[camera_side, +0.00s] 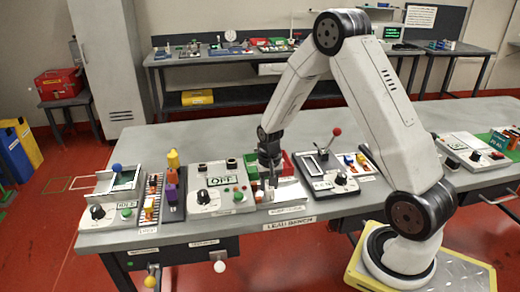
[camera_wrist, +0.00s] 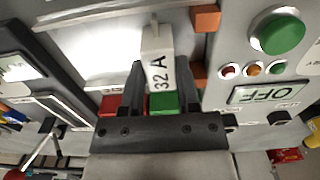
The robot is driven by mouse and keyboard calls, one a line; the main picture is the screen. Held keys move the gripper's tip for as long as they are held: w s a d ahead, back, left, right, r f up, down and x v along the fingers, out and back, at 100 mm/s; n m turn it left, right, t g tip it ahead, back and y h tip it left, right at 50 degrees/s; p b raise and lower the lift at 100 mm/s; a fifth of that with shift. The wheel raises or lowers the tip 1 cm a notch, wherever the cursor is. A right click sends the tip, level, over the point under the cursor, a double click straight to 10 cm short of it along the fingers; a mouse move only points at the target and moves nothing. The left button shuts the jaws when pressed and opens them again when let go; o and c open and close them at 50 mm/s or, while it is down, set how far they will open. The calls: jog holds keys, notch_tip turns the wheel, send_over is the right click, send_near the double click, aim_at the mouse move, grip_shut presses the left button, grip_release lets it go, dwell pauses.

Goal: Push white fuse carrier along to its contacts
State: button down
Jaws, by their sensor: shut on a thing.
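A gap shows between the carrier and the upper block. Whether it touches the lower block I cannot tell. In the side view my gripper (camera_side: 270,176) points down at the pale metal plate (camera_side: 291,191), and the carrier is too small to make out.
Right of the blocks in the wrist view are a large green button (camera_wrist: 278,32), small lamps and an "OFF" display (camera_wrist: 262,94). In the side view, a red bin (camera_side: 287,161) stands behind my gripper. A panel with a red-knobbed lever (camera_side: 337,131) stands to the right.

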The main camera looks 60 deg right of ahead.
jog(key=shift+w+a, duration=1.05)
jog(key=shift+w, duration=0.05)
dwell(0.3)
jog(key=shift+c, duration=1.3)
grip_release()
jog(key=shift+r, duration=3.95)
jog(key=s+a+r+n+t, duration=0.2)
jog(key=s+a+n, duration=0.7)
jog(key=s+a, duration=0.3)
jog(key=shift+a+t, duration=0.3)
jog(key=shift+a, duration=0.25)
